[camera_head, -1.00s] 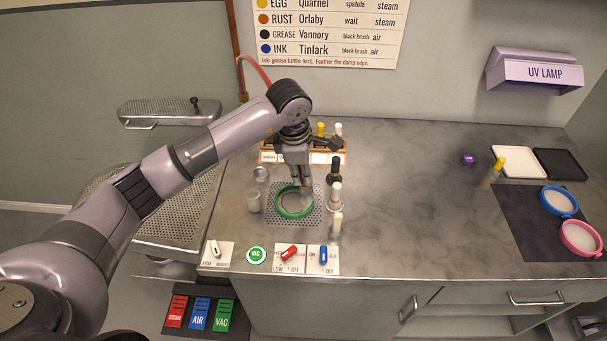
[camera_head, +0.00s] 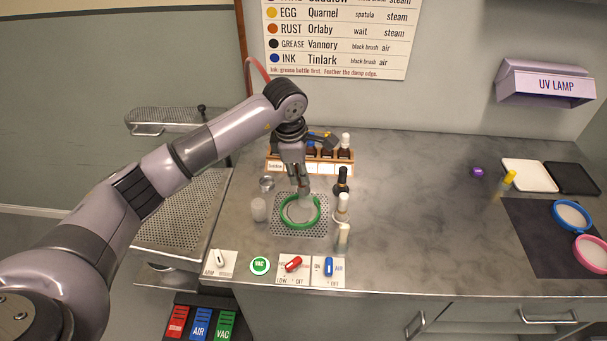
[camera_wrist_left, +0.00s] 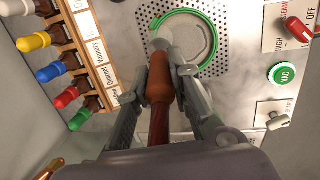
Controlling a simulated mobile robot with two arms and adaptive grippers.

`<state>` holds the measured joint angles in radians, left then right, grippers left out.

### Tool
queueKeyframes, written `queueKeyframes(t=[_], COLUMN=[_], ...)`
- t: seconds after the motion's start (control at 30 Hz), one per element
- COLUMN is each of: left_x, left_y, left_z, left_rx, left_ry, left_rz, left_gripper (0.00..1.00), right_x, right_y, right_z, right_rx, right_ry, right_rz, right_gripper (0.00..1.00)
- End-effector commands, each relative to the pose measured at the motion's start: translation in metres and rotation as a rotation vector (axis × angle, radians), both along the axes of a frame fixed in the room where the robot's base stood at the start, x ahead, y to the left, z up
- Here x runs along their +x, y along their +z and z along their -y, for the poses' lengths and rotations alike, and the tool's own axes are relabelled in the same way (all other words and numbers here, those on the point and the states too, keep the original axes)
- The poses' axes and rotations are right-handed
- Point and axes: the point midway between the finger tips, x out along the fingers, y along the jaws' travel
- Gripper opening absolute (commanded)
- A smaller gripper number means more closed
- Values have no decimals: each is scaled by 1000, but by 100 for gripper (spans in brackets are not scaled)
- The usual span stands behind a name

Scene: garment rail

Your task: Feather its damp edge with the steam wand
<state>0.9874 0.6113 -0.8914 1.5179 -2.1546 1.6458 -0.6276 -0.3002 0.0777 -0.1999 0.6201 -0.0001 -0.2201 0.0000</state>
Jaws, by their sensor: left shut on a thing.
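My left gripper (camera_head: 302,186) is over the green ring (camera_head: 284,222) on the perforated plate. In the left wrist view the gripper (camera_wrist_left: 172,62) is shut on the steam wand (camera_wrist_left: 158,85), which has a brown-orange grip and a red hose behind it. The wand's tip points at the green ring (camera_wrist_left: 214,40), which surrounds a pale fabric piece (camera_wrist_left: 190,32). A damp edge on the fabric is too small to make out. In the head view the gripper hides most of the wand. My right gripper does not show.
Behind stands a wooden rack (camera_head: 350,168) of capped bottles. Steam and air switches (camera_head: 292,264) and a green VAC button (camera_head: 260,265) line the front edge. The middle of the counter is clear.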

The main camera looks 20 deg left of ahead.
Motion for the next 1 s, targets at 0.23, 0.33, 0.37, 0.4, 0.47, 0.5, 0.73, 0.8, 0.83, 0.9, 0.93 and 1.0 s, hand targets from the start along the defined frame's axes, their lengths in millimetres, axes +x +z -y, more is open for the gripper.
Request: queueKeyframes(t=[0.23,0.33,0.37,0.4,0.47,0.5,0.73,0.8,0.83,0.9,0.93,1.0], left_x=[-1,-2,-3,-3,-4,-5,-7,-8,-8,-10,-11,-14], left_y=[0,0,0,0,0,0,1,1,1,1,0,0], left_z=[-6,-11,-12,-14,-17,-19,-25,-25,-26,-28,-29,-31], left_rx=[-1,0,1,0,0,0,-2,-2,-1,0,0,0], left_ry=[0,1,0,0,1,1,0,0,0,0,0,1], left_rz=[1,2,2,2,2,2,2,2,1,2,2,2], left_gripper=[0,0,0,0,0,0,0,0,0,0,0,0], right_x=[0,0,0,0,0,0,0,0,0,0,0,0], right_y=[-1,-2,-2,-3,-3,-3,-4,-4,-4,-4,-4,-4], right_z=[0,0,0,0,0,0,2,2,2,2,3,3], right_rx=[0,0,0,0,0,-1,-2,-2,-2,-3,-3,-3], right_ry=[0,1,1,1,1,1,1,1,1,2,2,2], right_rz=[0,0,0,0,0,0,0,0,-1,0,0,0], right_gripper=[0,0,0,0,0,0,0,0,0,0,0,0])
